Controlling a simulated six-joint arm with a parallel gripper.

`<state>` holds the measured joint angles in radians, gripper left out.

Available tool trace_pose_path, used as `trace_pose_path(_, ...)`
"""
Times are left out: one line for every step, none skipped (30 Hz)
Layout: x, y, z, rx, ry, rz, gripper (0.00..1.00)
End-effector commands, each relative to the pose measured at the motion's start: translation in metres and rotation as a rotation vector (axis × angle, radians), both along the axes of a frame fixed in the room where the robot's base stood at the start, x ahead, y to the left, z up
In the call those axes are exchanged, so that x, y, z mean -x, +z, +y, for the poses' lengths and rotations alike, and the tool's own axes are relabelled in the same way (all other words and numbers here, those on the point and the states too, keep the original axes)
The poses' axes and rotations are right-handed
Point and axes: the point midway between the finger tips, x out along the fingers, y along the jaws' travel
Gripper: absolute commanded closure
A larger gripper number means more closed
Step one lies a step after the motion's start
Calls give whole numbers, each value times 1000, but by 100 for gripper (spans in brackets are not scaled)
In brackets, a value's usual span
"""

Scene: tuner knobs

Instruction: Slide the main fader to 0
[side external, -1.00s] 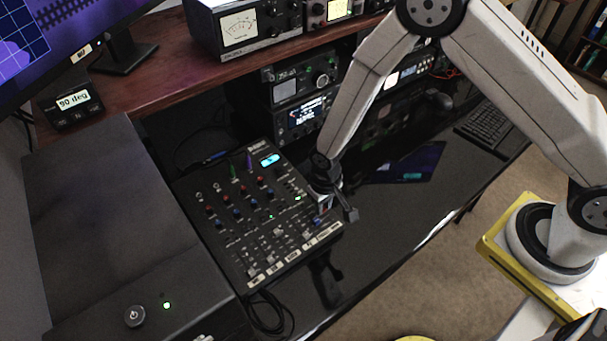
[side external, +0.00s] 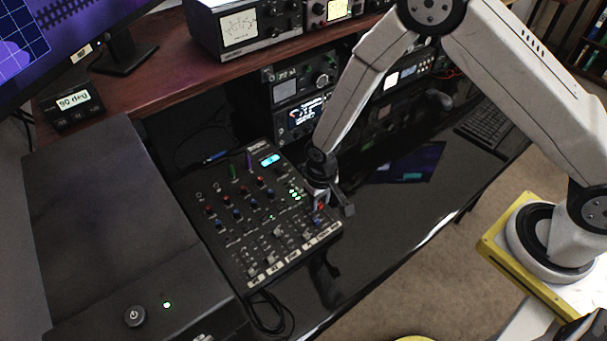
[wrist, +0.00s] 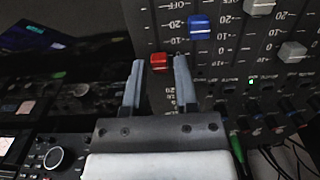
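The mixer (side external: 262,215) lies on the dark desk in the side external view, with my gripper (side external: 322,205) over its right edge. In the wrist view, a red fader cap (wrist: 158,61), apparently the main fader, sits between the fingertips of my gripper (wrist: 160,66). The fingers are apart, with a gap visible on each side of the cap. OFF, 20 and 10 marks show farther up the fader scale than the red cap. The exact mark beside the cap is not readable.
A blue fader cap (wrist: 200,27) and grey fader caps (wrist: 292,51) stand to the right of the red one. Several knobs fill the mixer's upper part. A black box (side external: 105,215) stands left of the mixer, and a tablet (side external: 405,163) lies to its right.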

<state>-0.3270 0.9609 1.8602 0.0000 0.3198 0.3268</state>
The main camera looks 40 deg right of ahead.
Motion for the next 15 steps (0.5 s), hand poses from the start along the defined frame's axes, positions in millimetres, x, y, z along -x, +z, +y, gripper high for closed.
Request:
trace_pose_path(0, 3, 0, 0, 0, -1, 63)
trace_pose_path(0, 5, 0, 0, 0, -1, 63)
trace_pose_path(0, 7, 0, 0, 0, -1, 63)
trace_pose_path(0, 9, 0, 0, 0, -1, 63)
trace_pose_path(0, 12, 0, -1, 0, -2, 63)
trace_pose_path(0, 16, 0, -1, 0, -2, 63)
trace_pose_path(0, 19, 0, -1, 0, -2, 63)
trace_pose_path(0, 22, 0, -1, 0, -2, 63)
trace_pose_path(-1, 26, 0, -1, 0, -3, 63)
trace_pose_path(-1, 30, 0, -1, 0, -3, 63)
trace_pose_path(-1, 33, 0, -1, 0, -3, 63)
trace_pose_path(-1, 38, 0, -1, 0, -4, 63)
trace_pose_path(-1, 41, 0, -1, 0, -3, 63)
trace_pose_path(-1, 45, 0, -1, 0, -3, 63)
trace_pose_path(-1, 49, 0, -1, 0, -4, 63)
